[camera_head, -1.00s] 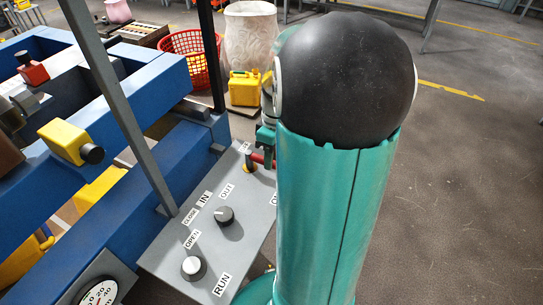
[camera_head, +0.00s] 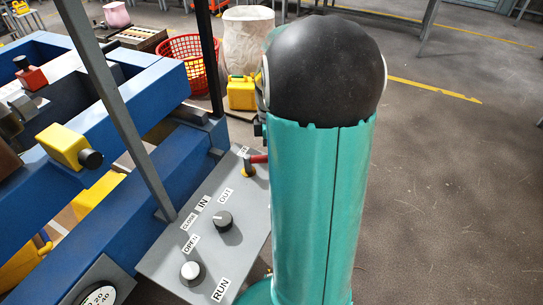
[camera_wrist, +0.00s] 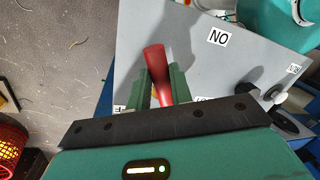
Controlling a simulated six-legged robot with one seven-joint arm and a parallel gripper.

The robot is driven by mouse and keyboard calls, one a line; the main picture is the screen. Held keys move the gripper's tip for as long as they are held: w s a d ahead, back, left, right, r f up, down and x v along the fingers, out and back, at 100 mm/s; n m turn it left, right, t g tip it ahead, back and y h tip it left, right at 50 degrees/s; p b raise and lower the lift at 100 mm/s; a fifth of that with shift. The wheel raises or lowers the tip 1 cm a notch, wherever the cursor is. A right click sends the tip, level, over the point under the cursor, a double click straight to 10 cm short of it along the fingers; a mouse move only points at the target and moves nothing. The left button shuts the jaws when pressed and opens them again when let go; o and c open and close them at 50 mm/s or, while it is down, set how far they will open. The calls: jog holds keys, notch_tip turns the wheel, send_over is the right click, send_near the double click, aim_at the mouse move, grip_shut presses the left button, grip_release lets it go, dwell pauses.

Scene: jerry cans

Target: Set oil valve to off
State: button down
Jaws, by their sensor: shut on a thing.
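The oil valve's red handle (camera_wrist: 154,55) lies between the two green fingers of my gripper (camera_wrist: 161,78) in the wrist view, and the fingers are shut on it. An ON label (camera_wrist: 218,37), upside down in this view, is on the grey panel to the right of the handle. A partly covered label ending in F (camera_wrist: 119,110) is to the lower left. My arm hides the gripper and the rest of the handle there.
The grey panel (camera_head: 160,262) carries two knobs, one by RUN (camera_head: 191,273) and one by OUT (camera_head: 223,221). A blue frame (camera_head: 100,215) stands to its left. A yellow jerry can (camera_head: 241,93) and red basket (camera_head: 188,60) stand behind. The floor at right is clear.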

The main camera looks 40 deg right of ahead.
jog(key=w+n, duration=0.1)
jog(key=n, duration=0.1)
jog(key=w+d+n, duration=0.1)
jog(key=shift+n+h, duration=0.3)
jog(key=shift+n, duration=0.1)
jog(key=w+n, duration=0.1)
jog(key=n, duration=0.1)
jog(key=shift+w+d+n+g, duration=0.2)
jog(key=shift+w+n+g, duration=0.1)
jog(key=shift+w, duration=0.05)
jog(key=w+n, duration=0.1)
jog(key=w+n+h, duration=0.1)
jog(key=n, duration=0.1)
jog(key=shift+w+a+n+h, duration=0.15)
jog(key=shift+w+n, duration=0.2)
jog(key=shift+n, duration=0.4)
jog(key=shift+w+a+n+h, duration=0.15)
jog(key=shift+w+n, duration=0.15)
jog(key=shift+n, duration=0.45)
jog(key=shift+r, duration=0.1)
jog(key=c, duration=1.3)
grip_release()
jog(key=shift+o, duration=0.2)
jog(key=v, duration=1.3)
jog(key=shift+r, duration=0.4)
